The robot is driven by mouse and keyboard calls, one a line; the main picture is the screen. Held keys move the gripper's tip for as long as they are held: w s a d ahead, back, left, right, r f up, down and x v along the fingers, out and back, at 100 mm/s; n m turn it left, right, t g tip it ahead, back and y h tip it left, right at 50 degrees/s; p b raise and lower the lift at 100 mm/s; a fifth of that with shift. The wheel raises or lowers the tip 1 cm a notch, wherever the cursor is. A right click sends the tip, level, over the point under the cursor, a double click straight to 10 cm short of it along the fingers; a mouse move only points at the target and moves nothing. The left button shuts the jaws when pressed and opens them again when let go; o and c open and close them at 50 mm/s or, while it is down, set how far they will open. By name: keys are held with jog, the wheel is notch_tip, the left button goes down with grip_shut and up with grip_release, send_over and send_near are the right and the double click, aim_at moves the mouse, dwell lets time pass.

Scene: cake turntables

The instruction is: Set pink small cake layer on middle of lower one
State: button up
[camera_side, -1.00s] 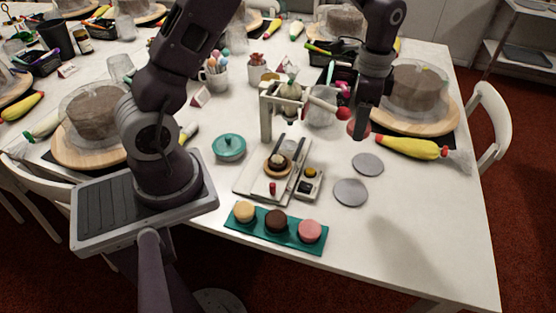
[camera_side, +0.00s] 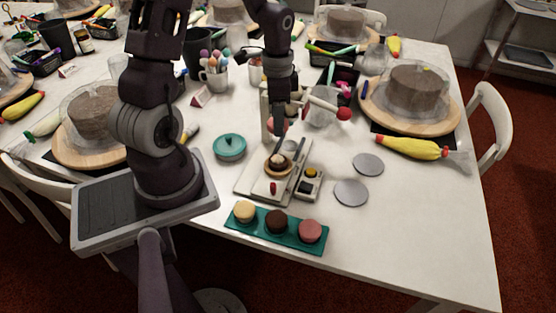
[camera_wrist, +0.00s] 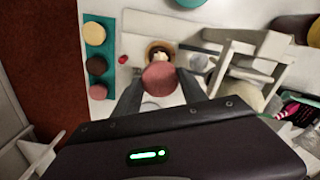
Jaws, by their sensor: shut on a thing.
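My gripper (camera_side: 281,128) is shut on a round pink cake layer (camera_wrist: 159,75), held in the air between the fingers. In the side view the pink layer (camera_side: 275,125) is mostly behind the finger. The lower layer (camera_side: 278,166) is a small tan-brown round with white cream and a dark piece on top, sitting on a pale board (camera_side: 255,185). In the wrist view the held layer covers part of the lower layer (camera_wrist: 152,46). In the side view my gripper is above and a little behind the lower layer.
A white press-like stand (camera_side: 266,110) with a red-knobbed handle (camera_side: 343,113) is close behind my gripper. A teal tray (camera_side: 262,234) with yellow, brown and pink rounds lies in front.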

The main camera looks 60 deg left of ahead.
notch_tip(320, 180, down, 11)
jog(key=shift+f, duration=0.2)
jog(key=o, duration=0.9)
jog(key=shift+f, duration=0.1)
notch_tip(320, 180, up, 12)
jog(key=shift+r, duration=0.1)
notch_tip(320, 180, up, 9)
jog(key=n+t+y, duration=0.1)
send_over(278, 160)
jog(key=d, duration=0.5)
jog(key=s+d+r+n+t+h, duration=0.1)
jog(key=s+d+r+n+t, duration=0.2)
jog(key=s+d+r, duration=0.7)
jog(key=s+d+t, duration=0.1)
jog(key=s, duration=0.2)
jog(key=shift+s+r+t, duration=0.15)
jog(key=shift+r+t, duration=0.05)
jog(key=shift+t, duration=0.1)
